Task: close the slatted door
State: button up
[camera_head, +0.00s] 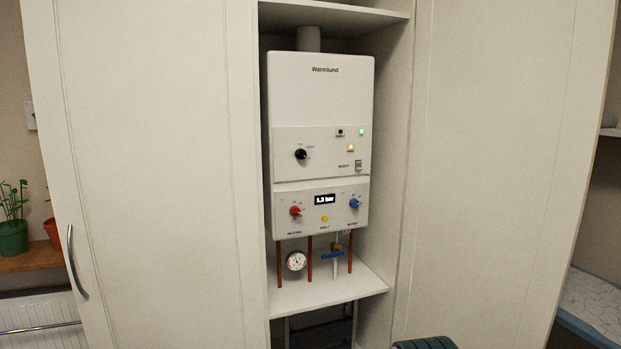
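No slats show on either door in view. A white panelled door (150,170) stands open on the left of a cupboard, with a curved metal handle (76,262) near its outer edge. Another white panelled door or panel (490,170) spreads out to the right of the opening; no handle shows on it. Between them the cupboard (395,150) is open, showing a white boiler (320,95) marked Warmlund. My gripper is not in view.
A pressure gauge (296,261), copper pipes and a blue-handled valve (332,255) hang under the boiler above a shelf (325,292). A dark green ribbed object (425,343) shows at the bottom edge. Potted plants (13,236) and a radiator (38,318) are at left.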

aim_at(510, 96)
jog(key=u, duration=1.8)
jog(key=k, duration=1.3)
jog(key=z, duration=2.05)
jog(key=i, duration=0.2)
jog(key=u, duration=0.15)
